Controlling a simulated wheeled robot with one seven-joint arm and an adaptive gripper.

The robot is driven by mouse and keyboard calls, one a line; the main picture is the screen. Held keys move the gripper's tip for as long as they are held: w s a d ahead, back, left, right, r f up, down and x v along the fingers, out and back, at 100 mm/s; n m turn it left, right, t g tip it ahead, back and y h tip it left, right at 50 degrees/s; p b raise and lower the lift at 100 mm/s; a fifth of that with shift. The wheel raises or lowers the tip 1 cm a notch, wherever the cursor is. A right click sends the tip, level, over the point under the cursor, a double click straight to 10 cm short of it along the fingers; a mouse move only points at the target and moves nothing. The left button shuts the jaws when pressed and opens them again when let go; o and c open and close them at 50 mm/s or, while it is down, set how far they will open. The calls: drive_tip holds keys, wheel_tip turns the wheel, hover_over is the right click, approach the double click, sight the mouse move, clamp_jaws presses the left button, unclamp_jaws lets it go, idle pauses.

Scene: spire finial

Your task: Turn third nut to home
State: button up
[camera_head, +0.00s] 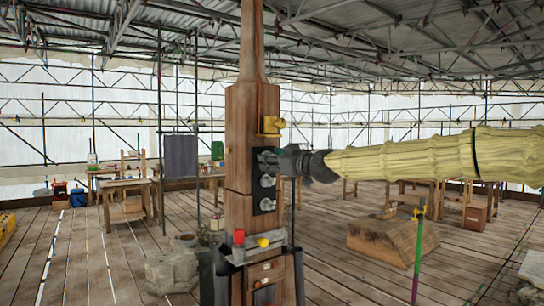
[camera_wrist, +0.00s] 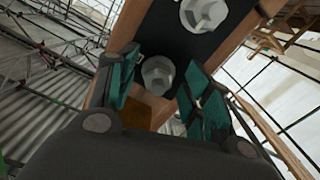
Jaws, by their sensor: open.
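A dark plate (camera_head: 257,175) is fixed to the wooden post and carries hex nuts in a column. In the head view a middle nut (camera_head: 266,181) and a lower nut (camera_head: 267,204) show in pale metal. My gripper (camera_head: 272,160) is at the plate's upper end and hides what is there. In the wrist view my gripper (camera_wrist: 162,78) is open, with teal fingers on either side of a pale nut (camera_wrist: 158,74). Gaps show between that nut and the fingers; contact cannot be confirmed. Another nut (camera_wrist: 203,13) sits beyond the fingers on the same plate.
A yellow bracket (camera_head: 269,126) juts from the post above my gripper. A red cylinder (camera_head: 239,237) and a yellow knob (camera_head: 263,242) are on the ledge below the plate. A timber block (camera_head: 390,237) lies on the floor to the right.

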drive_tip(key=shift+w, duration=0.2)
drive_tip(key=c, duration=1)
drive_tip(key=shift+f+b, duration=0.1)
drive_tip(key=shift+b, duration=0.2)
